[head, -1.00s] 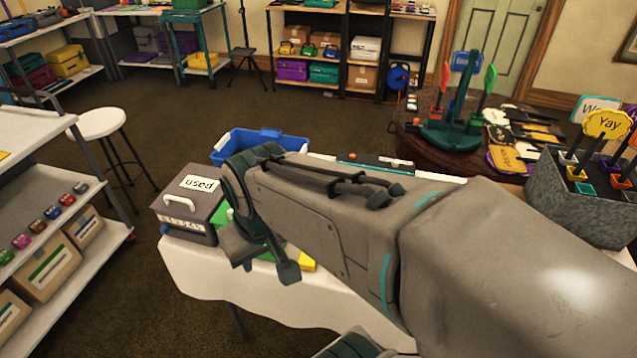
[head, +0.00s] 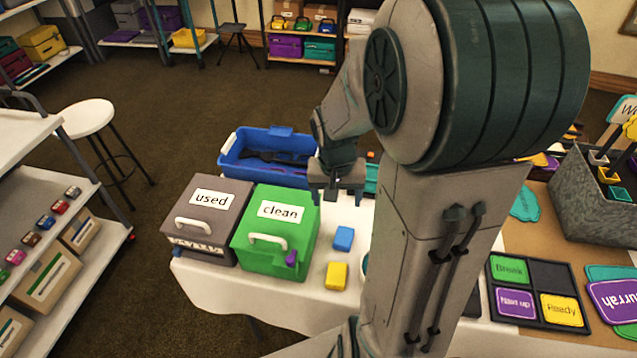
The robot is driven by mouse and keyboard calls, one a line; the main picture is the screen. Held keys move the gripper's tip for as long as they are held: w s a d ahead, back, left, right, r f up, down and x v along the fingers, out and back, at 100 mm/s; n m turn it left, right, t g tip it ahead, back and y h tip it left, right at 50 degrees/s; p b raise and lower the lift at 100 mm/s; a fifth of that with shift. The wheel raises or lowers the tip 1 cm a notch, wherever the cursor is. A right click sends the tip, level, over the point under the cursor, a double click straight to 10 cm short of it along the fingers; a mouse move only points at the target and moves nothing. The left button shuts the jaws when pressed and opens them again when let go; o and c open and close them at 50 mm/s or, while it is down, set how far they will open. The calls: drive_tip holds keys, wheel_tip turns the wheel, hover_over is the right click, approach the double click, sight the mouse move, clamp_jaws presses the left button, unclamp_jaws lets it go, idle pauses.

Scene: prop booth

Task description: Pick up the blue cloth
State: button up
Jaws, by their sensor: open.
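A small folded blue cloth (head: 344,238) lies flat on the white-covered table (head: 240,300), right of the green box. A yellow cloth (head: 337,276) lies just in front of it. My gripper (head: 336,199) points down, its two fingers apart and nothing between them. It appears above and slightly behind the blue cloth, not touching it. The exact height gap is hard to tell. The blue cloth is fully visible in the head view.
A grey box marked "used" (head: 208,212) and a green box marked "clean" (head: 277,231) stand left of the cloths. A purple piece (head: 291,258) is at the green box's front. A blue bin (head: 262,158) stands behind. A dark word tray (head: 540,290) lies right.

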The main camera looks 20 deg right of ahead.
drive_tip(key=w+d+f+m+y+p, duration=0.1)
drive_tip(key=w+d+f+m, duration=0.25)
drive_tip(key=f, duration=0.25)
hover_over(344, 236)
drive_tip(key=shift+n+g, duration=0.4)
drive_tip(key=shift+n, duration=0.05)
drive_tip(key=f, duration=0.8)
drive_tip(key=shift+w+a+f, duration=0.1)
drive_tip(key=shift+w+f, duration=0.1)
drive_tip(key=shift+f, duration=0.15)
drive_tip(key=shift+s+f+p, duration=0.15)
drive_tip(key=shift+f+p, duration=0.2)
drive_tip(key=shift+f, duration=2.3)
drive_tip(key=c, duration=1.1)
